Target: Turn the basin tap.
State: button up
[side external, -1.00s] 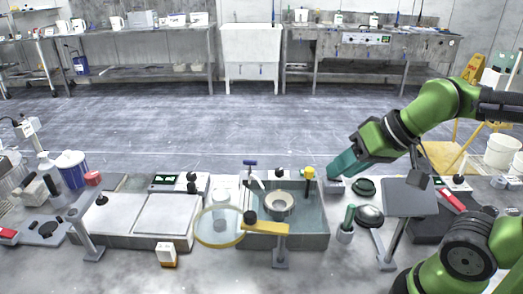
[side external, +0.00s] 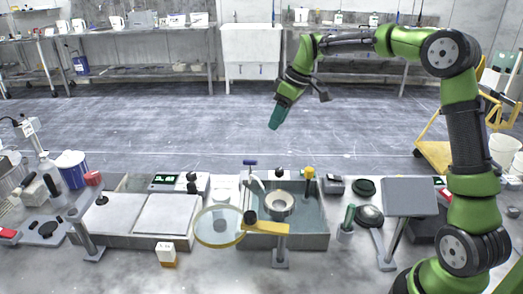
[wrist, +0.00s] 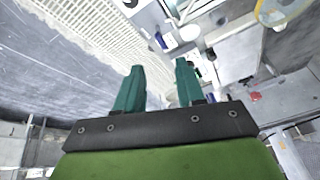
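The basin tap has a blue lever (side external: 250,162) and a pale curved spout (side external: 257,182). It stands at the back left corner of the grey basin (side external: 285,241). In the side view my gripper (side external: 274,122) hangs in the air, higher in the picture than the tap and a little right of it, apart from it. In the wrist view its two teal fingers (wrist: 160,70) are spread with nothing between them. A small blue piece shows beyond the fingertips there; I cannot tell for sure that it is the tap lever.
A pale ring (side external: 279,206) lies in the basin. A yellow-rimmed magnifier (side external: 219,226) stands at the basin's front left. A yellow-topped item (side external: 309,174) and a dark grey box (side external: 334,184) are near its back right. The air around my gripper is clear.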

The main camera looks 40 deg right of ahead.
notch_tip(320, 180, up, 2)
jog(key=w+n, duration=0.1)
jog(key=n, duration=0.2)
send_near(250, 161)
jog(key=x, duration=0.8)
jog(key=shift+d, duration=0.2)
grip_shut()
